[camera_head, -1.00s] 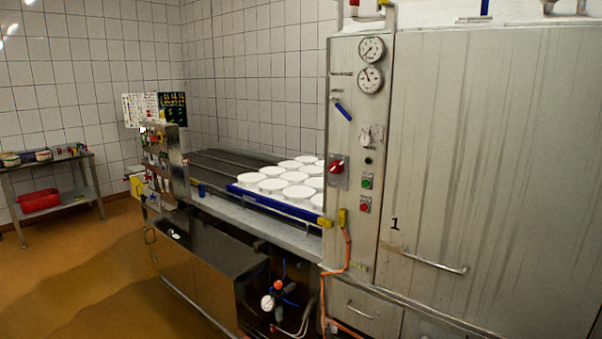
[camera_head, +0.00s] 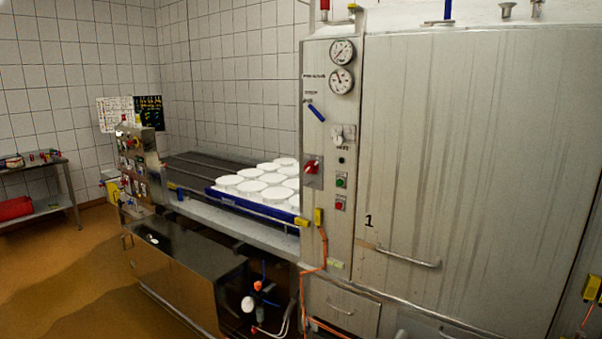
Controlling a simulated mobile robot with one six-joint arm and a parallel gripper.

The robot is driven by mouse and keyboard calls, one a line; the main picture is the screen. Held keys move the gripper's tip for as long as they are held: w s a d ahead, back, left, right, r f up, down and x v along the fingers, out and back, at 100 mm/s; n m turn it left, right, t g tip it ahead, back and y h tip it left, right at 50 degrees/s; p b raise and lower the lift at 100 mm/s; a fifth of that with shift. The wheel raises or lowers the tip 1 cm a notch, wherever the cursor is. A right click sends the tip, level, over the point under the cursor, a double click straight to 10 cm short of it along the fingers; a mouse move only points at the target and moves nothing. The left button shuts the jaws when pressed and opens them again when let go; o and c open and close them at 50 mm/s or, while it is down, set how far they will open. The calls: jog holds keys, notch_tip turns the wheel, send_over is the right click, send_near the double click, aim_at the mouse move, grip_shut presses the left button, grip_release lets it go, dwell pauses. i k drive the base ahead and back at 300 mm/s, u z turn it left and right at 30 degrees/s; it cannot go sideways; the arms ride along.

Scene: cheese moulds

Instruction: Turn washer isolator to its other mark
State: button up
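A red rotary handle (camera_head: 311,168) on a dark grey plate sits on the steel cabinet's narrow control panel; it looks like an isolator. Its exact angle and any marks are too small to read. A white rotary knob (camera_head: 338,134) is above it to the right. A blue lever (camera_head: 316,112) is tilted on the panel below two round gauges (camera_head: 342,66). A green button (camera_head: 341,181) and a red button (camera_head: 340,203) are below the white knob. I cannot read a label that names the washer. My gripper is not in view.
The cabinet's large steel door (camera_head: 470,150) has a horizontal handle (camera_head: 408,257). To the left, a conveyor bench carries a blue tray (camera_head: 250,208) of several white round moulds. A smaller control post (camera_head: 135,165) stands at the bench's far end. Brown floor (camera_head: 50,270) is clear at left.

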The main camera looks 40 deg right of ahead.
aim_at(311, 167)
jog(key=z, duration=0.05)
jog(key=i, duration=0.5)
jog(key=u, duration=0.55)
jog(key=k, duration=0.6)
jog(key=i, duration=0.55)
jog(key=u, duration=0.05)
